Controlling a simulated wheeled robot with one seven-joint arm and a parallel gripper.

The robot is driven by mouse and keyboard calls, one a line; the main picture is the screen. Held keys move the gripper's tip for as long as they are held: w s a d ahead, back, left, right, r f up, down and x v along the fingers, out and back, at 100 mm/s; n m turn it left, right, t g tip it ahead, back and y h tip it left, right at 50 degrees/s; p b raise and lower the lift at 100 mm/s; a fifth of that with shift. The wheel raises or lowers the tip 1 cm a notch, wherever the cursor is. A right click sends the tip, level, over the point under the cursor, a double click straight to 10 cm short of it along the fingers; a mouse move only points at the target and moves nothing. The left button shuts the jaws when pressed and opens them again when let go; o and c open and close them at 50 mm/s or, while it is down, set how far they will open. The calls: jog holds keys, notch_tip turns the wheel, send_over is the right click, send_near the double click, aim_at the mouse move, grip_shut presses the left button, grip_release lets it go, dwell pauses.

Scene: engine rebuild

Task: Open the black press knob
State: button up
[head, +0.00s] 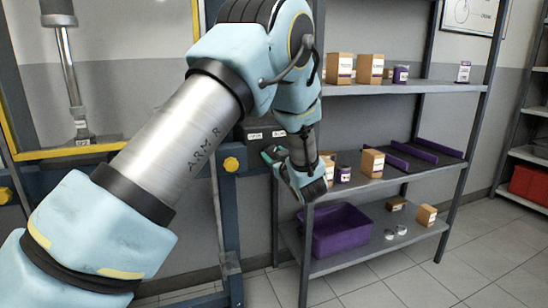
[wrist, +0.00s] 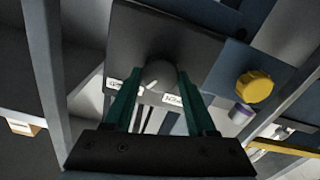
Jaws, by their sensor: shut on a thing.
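The black press knob (wrist: 160,76) shows in the wrist view as a dark rounded knob on a dark control box (wrist: 205,35). Two white labels with black print sit on the box on either side of the knob; their words are too small to read surely. My gripper (wrist: 159,84) has one green finger on each side of the knob and is shut on it. In the head view my gripper (head: 270,155) is at the box (head: 254,127), beside the blue press frame, and the knob is hidden there.
A yellow knob (head: 231,164) on the blue press frame stands close to my gripper; it also shows in the wrist view (wrist: 254,87). A grey shelf (head: 400,88) with boxes stands to the right. A purple bin (head: 340,232) is on its bottom shelf. Floor at right is clear.

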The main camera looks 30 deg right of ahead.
jog(key=n+b, duration=0.2)
jog(key=b, duration=0.1)
jog(key=shift+f, duration=0.35)
jog(key=n+b, duration=0.4)
jog(key=b, duration=0.2)
jog(key=shift+a+f+b, duration=0.1)
jog(key=shift+b, duration=0.25)
jog(key=n+b, duration=0.4)
jog(key=b, duration=0.2)
jog(key=shift+n, duration=0.3)
jog(key=n+b, duration=0.2)
jog(key=shift+r+b, duration=0.25)
jog(key=shift+b, duration=0.05)
jog(key=o, duration=1.4)
jog(key=shift+r, duration=0.1)
jog(key=s, duration=0.3)
jog(key=s+a, duration=0.1)
jog(key=s, duration=0.6)
jog(key=shift+s+a, duration=0.15)
jog(key=shift+s, duration=0.2)
